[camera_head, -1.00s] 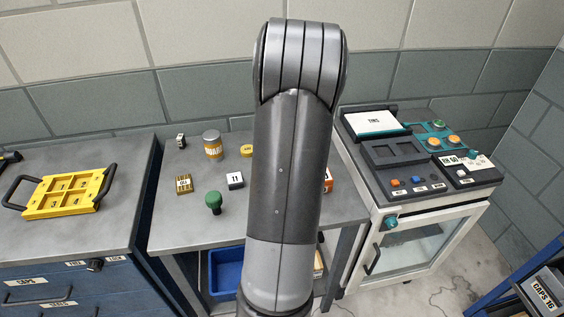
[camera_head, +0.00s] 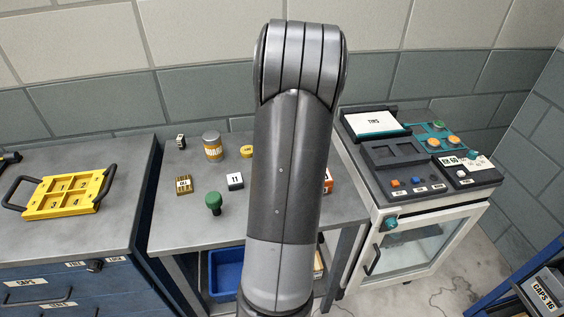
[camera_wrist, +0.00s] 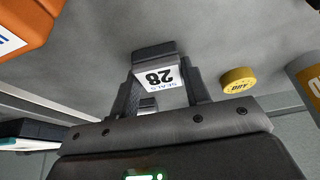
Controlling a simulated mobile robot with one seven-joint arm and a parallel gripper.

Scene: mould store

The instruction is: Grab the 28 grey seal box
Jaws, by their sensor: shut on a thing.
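The grey seal box (camera_wrist: 156,68) shows in the wrist view, with a white label that reads "28" and "SEALS", upside down in the picture. My gripper (camera_wrist: 162,85) has one finger on each side of the box and is shut on it. Whether the box touches the grey table top (camera_wrist: 105,45) cannot be told. In the head view my own arm hides the box and the gripper.
Near the box are a yellow disc (camera_wrist: 238,79), an orange block (camera_wrist: 22,25) and a tin (camera_head: 212,146). A machine (camera_head: 405,180) stands right.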

